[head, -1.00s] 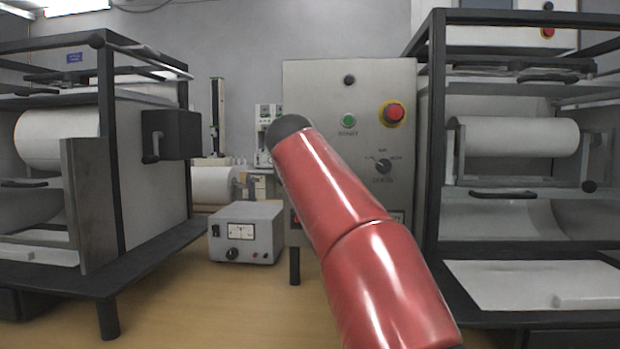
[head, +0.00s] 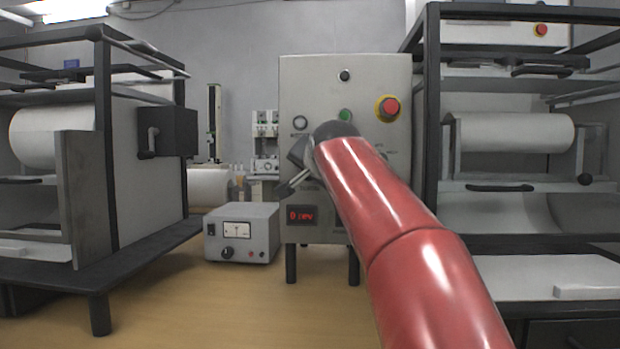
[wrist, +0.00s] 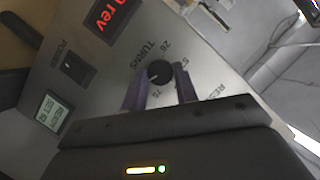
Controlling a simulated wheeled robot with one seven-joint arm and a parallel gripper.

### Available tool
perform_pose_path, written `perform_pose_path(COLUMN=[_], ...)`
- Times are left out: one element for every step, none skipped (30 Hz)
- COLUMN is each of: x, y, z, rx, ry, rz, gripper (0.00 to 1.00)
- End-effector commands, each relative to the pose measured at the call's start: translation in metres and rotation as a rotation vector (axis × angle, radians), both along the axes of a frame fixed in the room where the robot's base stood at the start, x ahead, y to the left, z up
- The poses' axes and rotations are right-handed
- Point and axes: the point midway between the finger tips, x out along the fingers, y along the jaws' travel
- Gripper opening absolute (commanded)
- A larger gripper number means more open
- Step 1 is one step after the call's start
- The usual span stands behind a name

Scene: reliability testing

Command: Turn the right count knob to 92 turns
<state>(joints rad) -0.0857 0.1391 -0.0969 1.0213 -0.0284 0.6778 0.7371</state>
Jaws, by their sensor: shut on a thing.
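A round dark knob (wrist: 159,73) with a pale pointer line sits on the grey control panel (head: 360,72) in the wrist view. The word TURNS and several numbers are printed around it; the pointer's exact reading is too small to tell. My gripper (wrist: 157,82) is shut on this knob, with one purple finger on each side. In the head view my gripper (head: 288,187) is at the panel's left half, and my red arm hides the knob. A red display (head: 302,215) on the panel reads "0 rev"; it also shows in the wrist view (wrist: 112,14).
A red stop button (head: 387,109) and a green button (head: 345,115) are above my gripper. A grey meter box (head: 241,233) stands left of the panel. Black-framed machines stand on both sides. In the wrist view a power switch (wrist: 72,66) and a small LCD (wrist: 54,114) are left of the knob.

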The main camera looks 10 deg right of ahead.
Motion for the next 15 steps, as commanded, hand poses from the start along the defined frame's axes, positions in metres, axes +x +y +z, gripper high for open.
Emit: perform_pose_path(x=[0.0008, 0.0009, 0.0009, 0.0010, 0.0010, 0.0010, 0.0011, 0.0011, 0.0011, 0.0011, 0.0011, 0.0011, 0.0011, 0.0011, 0.0011], y=[-0.0002, -0.0002, -0.0001, -0.0001, -0.0001, -0.0001, -0.0002, -0.0002, -0.0003, -0.0004, -0.0004, -0.0003, -0.0003, -0.0002, -0.0002], z=[-0.0065, -0.0065, -0.0064, -0.0064, -0.0065, -0.0065, -0.0064, -0.0062, -0.0062, -0.0062, -0.0062, -0.0061, -0.0061, -0.0060, -0.0060], rx=[0.028, 0.045, 0.067, 0.081, 0.095, 0.112, 0.124, 0.135, 0.146, 0.153, 0.161, 0.169, 0.174, 0.179, 0.183], ry=[0.000, -0.005, -0.012, -0.017, -0.021, -0.026, -0.030, -0.034, -0.038, -0.040, -0.043, -0.045, -0.046, -0.048, -0.049], rz=[0.000, 0.000, 0.000, 0.000, 0.001, 0.000, 0.000, 0.001, 0.000, 0.000, 0.001, 0.001, 0.001, 0.001, 0.000], gripper=[0.07, 0.07, 0.07, 0.07, 0.07, 0.07, 0.07, 0.07, 0.07, 0.07, 0.07, 0.07, 0.07, 0.07, 0.07])
